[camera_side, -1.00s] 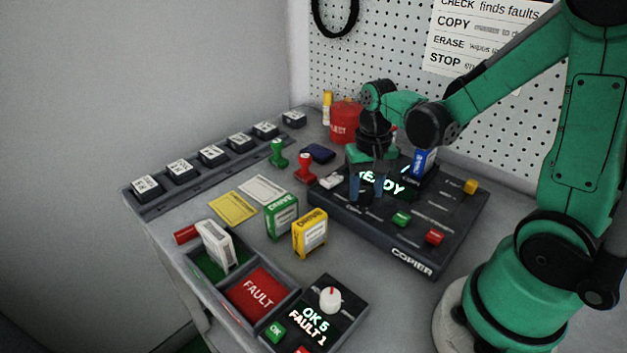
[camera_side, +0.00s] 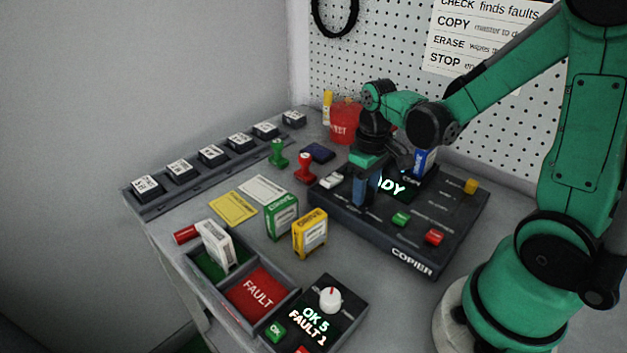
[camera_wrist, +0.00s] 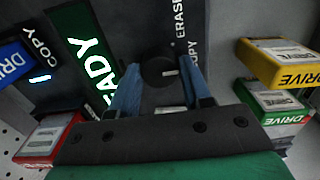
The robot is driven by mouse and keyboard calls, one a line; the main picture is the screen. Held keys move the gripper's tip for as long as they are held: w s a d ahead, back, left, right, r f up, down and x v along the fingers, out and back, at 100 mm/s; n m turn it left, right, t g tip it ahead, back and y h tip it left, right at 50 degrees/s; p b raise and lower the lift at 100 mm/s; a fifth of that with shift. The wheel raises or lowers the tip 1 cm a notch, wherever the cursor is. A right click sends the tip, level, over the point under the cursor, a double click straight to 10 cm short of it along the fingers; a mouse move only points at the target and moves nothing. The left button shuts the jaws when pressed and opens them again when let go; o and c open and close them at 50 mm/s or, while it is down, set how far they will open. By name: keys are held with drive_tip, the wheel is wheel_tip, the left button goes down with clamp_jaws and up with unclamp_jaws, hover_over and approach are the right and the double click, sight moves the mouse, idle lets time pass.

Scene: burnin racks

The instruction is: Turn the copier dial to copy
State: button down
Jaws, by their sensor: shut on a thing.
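The copier (camera_side: 412,258) is a dark box with a lit green display (camera_side: 392,187), partly covered by my gripper (camera_side: 366,200). Its black dial (camera_wrist: 158,71) shows in the wrist view between my two blue fingers, and my gripper (camera_wrist: 160,78) is shut on it. The dial's white mark points right in that view, close to the printed word COPY; ERASE is printed farther up. I cannot tell exactly which word it lines up with. In the side view my fingers hide the dial.
A blue drive (camera_side: 424,161) stands at the copier's back. Green (camera_side: 281,218) and yellow (camera_side: 310,233) drives stand left of it. The copier has green (camera_side: 401,219) and red (camera_side: 434,236) buttons. A sorting tray (camera_side: 290,303) and counter box (camera_side: 349,322) are in front.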

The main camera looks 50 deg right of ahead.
idle(0.4)
drive_tip(key=shift+c, duration=2)
unclamp_jaws()
drive_tip(key=shift+r, duration=2.8)
drive_tip(key=a+r+t, duration=0.3)
drive_tip(key=a+t, duration=0.4)
drive_tip(key=shift+s+a+r, duration=0.15)
drive_tip(key=shift+a+r, duration=0.1)
drive_tip(key=shift+a, duration=0.15)
